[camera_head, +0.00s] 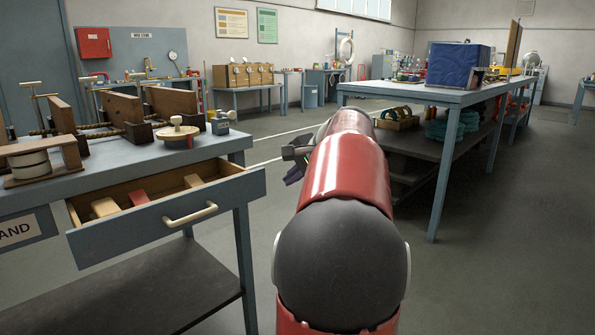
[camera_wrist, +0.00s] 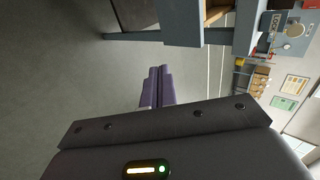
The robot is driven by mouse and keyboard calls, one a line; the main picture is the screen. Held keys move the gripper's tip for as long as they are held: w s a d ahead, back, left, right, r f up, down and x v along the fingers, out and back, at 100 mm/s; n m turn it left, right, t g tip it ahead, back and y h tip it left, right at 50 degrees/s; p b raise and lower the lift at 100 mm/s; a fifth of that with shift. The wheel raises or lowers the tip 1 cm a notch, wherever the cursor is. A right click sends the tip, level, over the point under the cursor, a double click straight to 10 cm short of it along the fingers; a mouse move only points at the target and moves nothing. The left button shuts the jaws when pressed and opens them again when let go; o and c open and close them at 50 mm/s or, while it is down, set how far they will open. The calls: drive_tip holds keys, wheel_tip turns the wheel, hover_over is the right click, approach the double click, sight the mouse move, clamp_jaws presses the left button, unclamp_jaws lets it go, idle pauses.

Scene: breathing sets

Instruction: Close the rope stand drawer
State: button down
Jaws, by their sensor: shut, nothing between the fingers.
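The rope stand drawer (camera_head: 150,228) is pulled out from the left bench (camera_head: 225,148). Its grey-blue front faces me and carries a pale bar handle (camera_head: 190,214). Wooden blocks and a red block lie inside it. My gripper (camera_head: 292,172) is to the right of the drawer, apart from it, partly hidden behind my red arm. In the wrist view, my gripper's purple fingers (camera_wrist: 160,72) are together and empty. The drawer (camera_wrist: 183,22) shows at the top of that turned view, beyond the fingertips, with no contact visible.
Wooden rope fixtures (camera_head: 120,108) and a round-topped device (camera_head: 180,133) stand on the left bench. A lower shelf (camera_head: 135,290) is beneath. A second table (camera_head: 440,97) with a blue box (camera_head: 455,65) stands to the right. Open floor lies between the benches.

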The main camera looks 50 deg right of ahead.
sight(265, 185)
drive_tip(key=shift+w+f+p, duration=0.15)
drive_tip(key=shift+w+f, duration=0.3)
drive_tip(key=shift+w, duration=0.7)
drive_tip(key=shift+w+f+p, duration=0.1)
drive_tip(key=shift+w+f, duration=0.35)
drive_tip(key=shift+w, duration=0.75)
drive_tip(key=shift+w+f+p, duration=0.15)
drive_tip(key=shift+w+f, duration=0.3)
drive_tip(key=shift+w, duration=0.7)
